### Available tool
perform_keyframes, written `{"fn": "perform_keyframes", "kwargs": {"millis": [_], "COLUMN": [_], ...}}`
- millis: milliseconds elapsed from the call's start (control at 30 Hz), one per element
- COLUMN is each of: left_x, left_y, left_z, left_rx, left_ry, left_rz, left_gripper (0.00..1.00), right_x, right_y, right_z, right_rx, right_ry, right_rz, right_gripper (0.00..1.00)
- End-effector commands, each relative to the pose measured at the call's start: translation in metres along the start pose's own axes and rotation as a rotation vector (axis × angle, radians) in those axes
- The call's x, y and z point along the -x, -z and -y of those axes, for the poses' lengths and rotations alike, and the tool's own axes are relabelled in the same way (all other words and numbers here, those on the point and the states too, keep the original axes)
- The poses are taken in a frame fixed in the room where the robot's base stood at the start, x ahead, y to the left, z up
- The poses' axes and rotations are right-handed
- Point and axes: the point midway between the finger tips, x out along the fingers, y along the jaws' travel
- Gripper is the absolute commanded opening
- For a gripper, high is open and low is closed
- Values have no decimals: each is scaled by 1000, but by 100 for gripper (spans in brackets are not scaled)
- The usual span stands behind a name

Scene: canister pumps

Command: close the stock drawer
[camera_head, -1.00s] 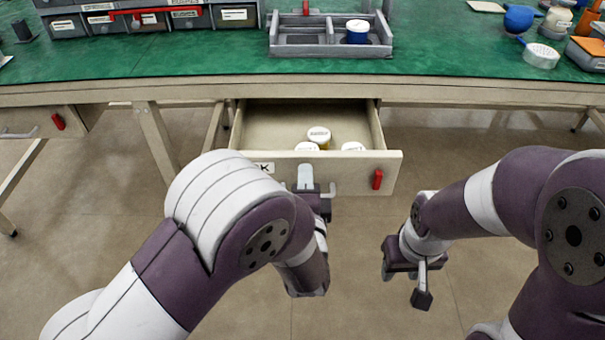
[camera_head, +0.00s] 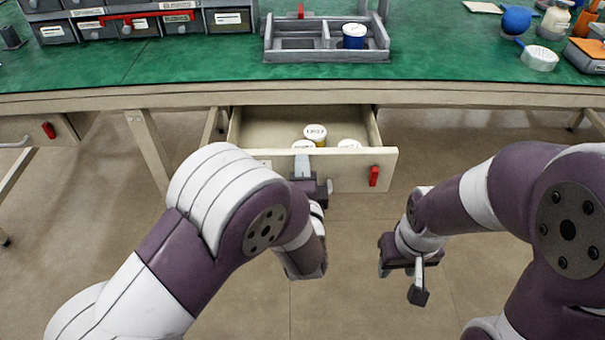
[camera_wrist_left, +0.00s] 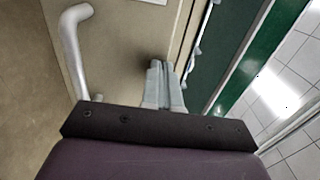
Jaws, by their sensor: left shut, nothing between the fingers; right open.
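The stock drawer (camera_head: 345,180) stands partly open below the green bench, with three white-lidded jars (camera_head: 315,133) in it and a red tag on its front. My left gripper (camera_head: 302,163) is shut and empty, its fingers upright at the drawer front, left of its middle. In the left wrist view, the shut fingertips (camera_wrist_left: 158,72) are close to the drawer's beige front (camera_wrist_left: 115,50), beside the pale bar handle (camera_wrist_left: 70,45). I cannot tell whether they touch the front. My right gripper (camera_head: 401,279) is open and empty, low and right of the drawer.
The green bench top (camera_head: 200,68) holds a grey divided tray (camera_head: 288,57) with a blue jar, several grey bins at the left and bottles at the right. Another drawer with a red tag (camera_head: 48,130) is at the left. Bench legs flank the floor space below.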

Motion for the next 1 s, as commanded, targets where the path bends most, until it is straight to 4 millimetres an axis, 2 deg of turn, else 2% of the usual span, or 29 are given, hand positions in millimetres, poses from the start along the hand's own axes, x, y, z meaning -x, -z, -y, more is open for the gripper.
{"fn": "perform_keyframes", "kwargs": {"millis": [33,300,500,733,1000], "left_x": [-12,-75,-113,-139,-147], "left_y": [-1,0,0,0,0], "left_z": [4,2,1,1,0], "left_rx": [1,1,1,0,0], "left_ry": [1,1,2,2,0], "left_rz": [4,2,2,0,0], "left_gripper": [0,0,0,0,0], "right_x": [6,18,21,22,22], "right_y": [1,2,2,3,3], "right_z": [0,0,0,0,0], "right_rx": [0,0,0,0,0], "right_ry": [0,0,0,0,0], "right_rz": [0,0,0,0,0], "right_gripper": [43,43,43,43,43]}}
